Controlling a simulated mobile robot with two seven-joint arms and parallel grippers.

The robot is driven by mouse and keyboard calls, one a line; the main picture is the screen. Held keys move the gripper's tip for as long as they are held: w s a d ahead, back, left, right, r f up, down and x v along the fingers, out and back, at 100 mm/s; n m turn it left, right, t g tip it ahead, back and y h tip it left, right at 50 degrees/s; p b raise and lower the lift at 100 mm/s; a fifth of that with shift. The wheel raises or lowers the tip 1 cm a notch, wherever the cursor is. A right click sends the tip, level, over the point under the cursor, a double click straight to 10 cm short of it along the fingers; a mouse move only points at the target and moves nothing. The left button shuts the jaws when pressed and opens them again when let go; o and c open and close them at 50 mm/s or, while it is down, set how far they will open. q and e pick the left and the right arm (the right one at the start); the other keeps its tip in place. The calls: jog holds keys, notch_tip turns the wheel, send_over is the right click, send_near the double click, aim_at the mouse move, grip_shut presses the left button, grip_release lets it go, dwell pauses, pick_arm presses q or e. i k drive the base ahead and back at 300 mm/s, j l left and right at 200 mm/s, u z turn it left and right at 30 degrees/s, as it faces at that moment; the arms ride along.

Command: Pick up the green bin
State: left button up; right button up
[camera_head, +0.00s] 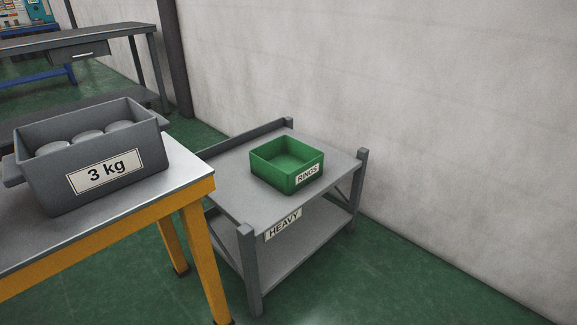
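The green bin (287,166) stands upright on the top shelf of a grey cart (237,201). It is open at the top, looks empty, and has a white label reading "RINGS" on its front right side. Neither of my grippers shows in the head view.
A grey bin (56,195) labelled "3 kg", holding several grey round pieces, stands on a yellow-legged table (195,186) at the left. The cart bears a "HEAVY" label and has corner posts. A pale wall (430,110) rises behind it. Green floor is clear at the lower right.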

aim_at(287, 164)
jog(key=u, duration=2.95)
jog(key=z, duration=2.95)
jog(key=i+z, duration=0.25)
jog(key=i, duration=1)
